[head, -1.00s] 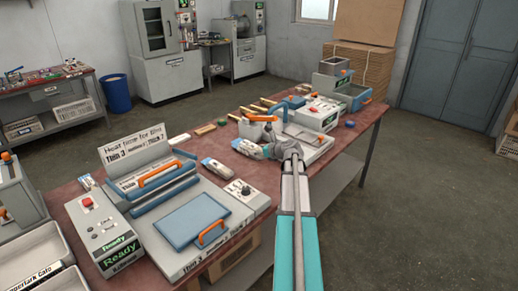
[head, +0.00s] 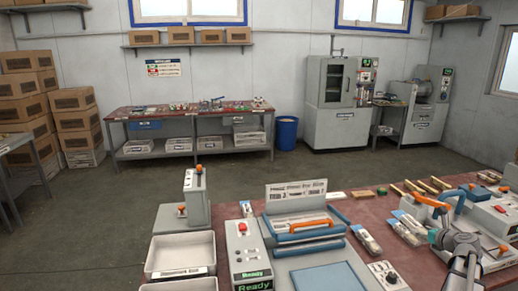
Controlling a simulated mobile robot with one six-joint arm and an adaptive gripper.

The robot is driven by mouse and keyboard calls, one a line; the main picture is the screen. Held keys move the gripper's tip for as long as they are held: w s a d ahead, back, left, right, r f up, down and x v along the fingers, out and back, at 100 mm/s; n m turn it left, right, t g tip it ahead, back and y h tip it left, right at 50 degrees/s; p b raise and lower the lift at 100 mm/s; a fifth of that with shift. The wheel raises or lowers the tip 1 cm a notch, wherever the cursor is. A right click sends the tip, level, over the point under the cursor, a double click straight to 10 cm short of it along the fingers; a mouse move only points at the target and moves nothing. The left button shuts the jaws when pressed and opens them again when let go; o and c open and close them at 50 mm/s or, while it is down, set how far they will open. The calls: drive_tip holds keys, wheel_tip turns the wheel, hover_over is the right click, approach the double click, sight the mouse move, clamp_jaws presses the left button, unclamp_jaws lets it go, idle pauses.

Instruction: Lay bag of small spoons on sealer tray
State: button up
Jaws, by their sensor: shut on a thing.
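The sealer with its orange-handled bar (head: 302,228) stands at the bottom centre of the head view. Its blue tray (head: 322,279) lies in front of the bar, looks bare, and is cut by the lower edge. A clear bag of spoons (head: 405,228) lies on the red table, right of the sealer. My gripper (head: 432,238) is at this bag's right end and shut on it; the fingertips are small and partly hidden. A second similar bag (head: 367,240) lies to the left, apart from my gripper. I cannot tell the spoon size in either bag.
A sign (head: 296,196) stands behind the sealer. Blue-and-orange press equipment (head: 440,200) is close beyond my gripper. White bins (head: 180,254) are at left.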

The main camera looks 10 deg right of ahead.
drive_tip(key=shift+r+p, duration=1.55)
drive_tip(key=shift+r, duration=0.4)
drive_tip(key=shift+s, duration=0.1)
